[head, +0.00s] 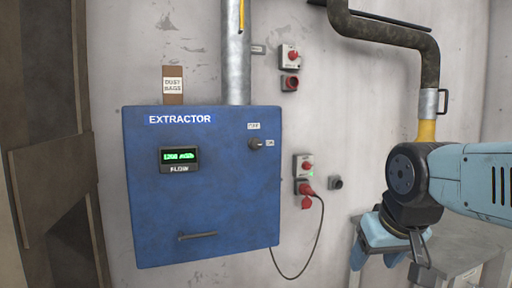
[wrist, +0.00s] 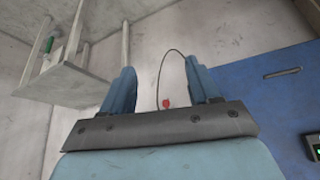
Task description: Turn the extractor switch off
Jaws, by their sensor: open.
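The extractor switch (head: 255,144) is a small dark knob at the upper right of the blue extractor box (head: 215,215). A white label sits above it and another at its right. The knob appears to point right, towards the label that seems to read ON. Green text is lit on the box's display (head: 179,157); part of this display shows in the wrist view (wrist: 315,148). My gripper (wrist: 163,78) is open and empty, its two blue fingers apart. In the head view my arm is at the right, well clear of the switch. The switch is not in the wrist view.
Right of the box are red wall switches (head: 291,56) and a red plug (head: 306,189) with a hanging black cable (head: 318,235). A grey table (head: 455,245) stands at the lower right. A bent pipe (head: 385,32) runs above my arm. A handle (head: 198,236) projects from the box.

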